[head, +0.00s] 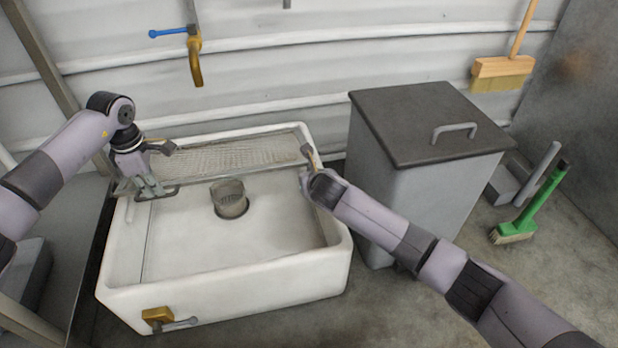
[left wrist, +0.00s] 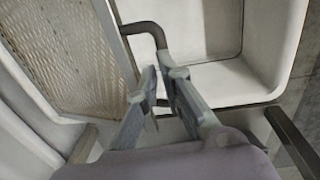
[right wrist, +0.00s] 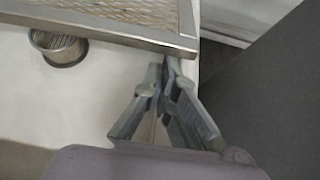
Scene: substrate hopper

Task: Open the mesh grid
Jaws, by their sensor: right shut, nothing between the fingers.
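The mesh grid (head: 225,158) lies flat in its metal frame over the back part of the white basin (head: 225,300). In the left wrist view the mesh (left wrist: 65,50) fills the upper left, and a dark bent handle bar (left wrist: 148,28) sticks out from its frame. My left gripper (head: 153,190) is at the grid's left end. Its fingertips (left wrist: 163,74) are close together around the bar; whether they grip it is unclear. My right gripper (head: 308,152) is shut and empty at the grid's right end. In the right wrist view its fingertips (right wrist: 163,68) are at the frame's edge (right wrist: 120,36).
A round strainer (head: 230,200) stands in the basin. A grey bin with a dark lid (head: 425,110) stands close on the right.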

